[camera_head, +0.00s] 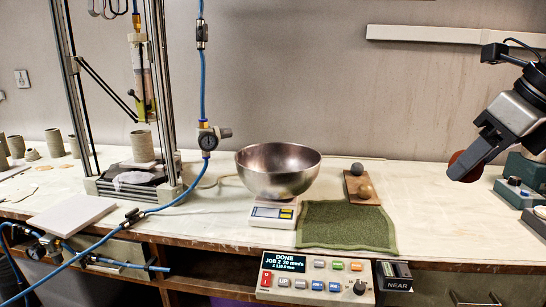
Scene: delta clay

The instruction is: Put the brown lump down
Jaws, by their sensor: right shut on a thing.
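My right gripper (468,165) comes in from the right and is shut on the reddish-brown lump (455,157). The gripper's fingers hide most of the lump, and only its left edge shows. The gripper holds it above the right part of the table, to the right of the green mat (345,226) and the wooden board (351,190). My left gripper is not in view.
A steel bowl (278,170) stands on a white scale (272,215). A clay printer frame (163,95) stands at left. Dark boxes (520,180) stand at right. The green mat is bare.

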